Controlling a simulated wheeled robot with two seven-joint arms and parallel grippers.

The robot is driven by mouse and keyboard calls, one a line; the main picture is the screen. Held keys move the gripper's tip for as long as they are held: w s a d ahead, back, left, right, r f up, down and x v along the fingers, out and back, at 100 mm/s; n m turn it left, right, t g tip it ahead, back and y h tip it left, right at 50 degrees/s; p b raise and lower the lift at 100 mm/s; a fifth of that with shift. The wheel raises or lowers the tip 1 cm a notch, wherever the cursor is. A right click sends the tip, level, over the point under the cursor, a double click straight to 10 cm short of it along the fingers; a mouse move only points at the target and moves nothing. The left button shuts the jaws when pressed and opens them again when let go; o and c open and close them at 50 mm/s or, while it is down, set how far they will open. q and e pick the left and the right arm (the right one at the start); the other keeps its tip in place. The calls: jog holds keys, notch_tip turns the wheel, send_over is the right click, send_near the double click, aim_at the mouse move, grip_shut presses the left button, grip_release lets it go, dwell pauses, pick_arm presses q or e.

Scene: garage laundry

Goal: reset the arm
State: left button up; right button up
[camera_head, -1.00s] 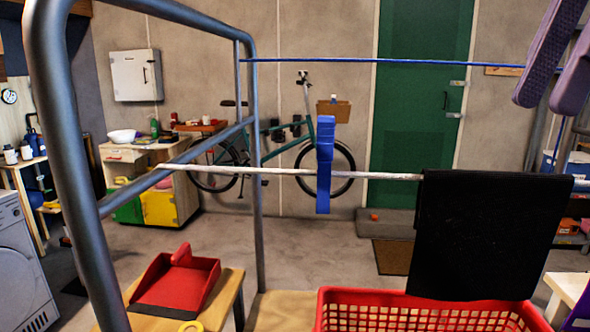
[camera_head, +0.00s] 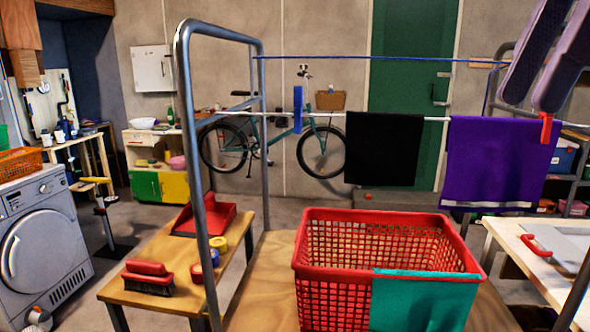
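My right gripper (camera_head: 532,103) hangs in from the upper right corner of the head view. Its two long mauve, ridged fingers point down and stand apart, with nothing visible between them. The fingertips appear just above a red clothespin (camera_head: 546,128) on a purple towel (camera_head: 497,165); I cannot tell the depth gap. My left gripper is out of view.
A black cloth (camera_head: 383,148) and a blue clothespin (camera_head: 298,110) are on the white rod. Below stands a red basket (camera_head: 332,285) with a teal cloth (camera_head: 425,300) over its rim. A metal frame (camera_head: 187,120) rises at left, near a washing machine (camera_head: 47,245).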

jog(key=w+a+f+g+y, duration=0.1)
jog(key=w+a+f, duration=0.4)
jog(key=w+a, duration=0.1)
jog(key=w+a+f+m+y, duration=0.2)
jog(key=a+f+m+y, duration=0.65)
jog(key=a, duration=0.65)
jog(key=w+a+f+m+y, duration=0.1)
jog(key=a+f+m+y, duration=0.5)
jog(key=a+f+y, duration=0.65)
jog(key=w+d+f+m+t+h, duration=0.3)
jog(key=d+f+m+t+h, duration=0.2)
jog(key=f+m+t+h, duration=0.5)
jog(key=w+d+f+m+t+h, duration=0.2)
jog(key=d+f+m+t+h, duration=0.35)
jog(key=f+m, duration=0.85)
jog(key=s+d+f+m+g+h, duration=0.3)
jog(key=s+d+f, duration=0.4)
jog(key=s+f, duration=0.3)
jog(key=s+d+f+m+g+h, duration=0.4)
jog(key=s+d+f+m, duration=0.4)
jog(key=s+f, duration=0.3)
notch_tip(320, 180, down, 2)
jog(key=shift+s+f+h, duration=0.15)
jog(key=shift+h, duration=0.3)
